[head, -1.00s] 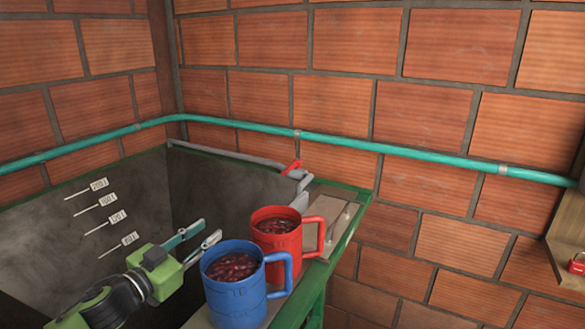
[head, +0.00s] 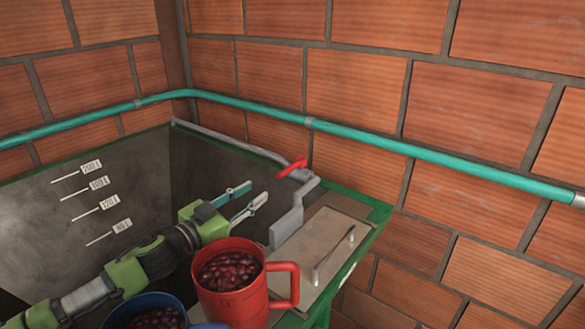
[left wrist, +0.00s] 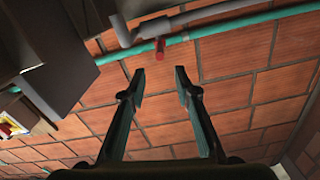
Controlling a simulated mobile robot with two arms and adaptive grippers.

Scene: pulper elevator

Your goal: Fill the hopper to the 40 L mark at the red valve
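The red valve (head: 292,168) sits on the grey pipe at the hopper's far right corner; it also shows in the left wrist view (left wrist: 160,47). The hopper (head: 195,165) is a dark bin with labelled level marks (head: 105,240) on its left inner wall; the lowest label is hard to read. No water shows in the part I see. My left gripper (head: 257,192) is open and empty over the hopper, below and left of the valve, apart from it. In the left wrist view, the valve stands beyond and between its fingers (left wrist: 157,80). My right gripper is out of view.
A red mug (head: 240,305) and a partly cut-off blue mug (head: 125,310), both full of dark red cherries, stand in front near my left arm. A hatch with a handle (head: 333,258) lies right of the hopper. A green pipe (head: 400,148) runs along the brick wall.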

